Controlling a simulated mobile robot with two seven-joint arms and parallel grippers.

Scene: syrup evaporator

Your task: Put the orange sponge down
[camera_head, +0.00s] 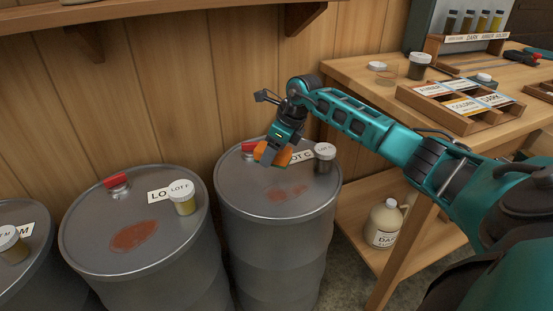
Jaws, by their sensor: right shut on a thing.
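The orange sponge (284,157) is in my right gripper (267,157) over the lid of the right grey drum (312,203). The jaws are shut on it, and the gripper hides part of it. The sponge is at or just above the lid; I cannot tell if it touches. A reddish-brown stain (287,192) lies on the lid in front of it. My right arm reaches in from the right. My left gripper is not in the picture.
On the same lid stand a red cap (249,147) and a white-capped jar (325,158). The middle drum (82,235) carries a stain, a red cap and a jar (182,197). A wooden bench (345,72) with a label tray (459,105) stands right; a jug (383,224) sits below.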

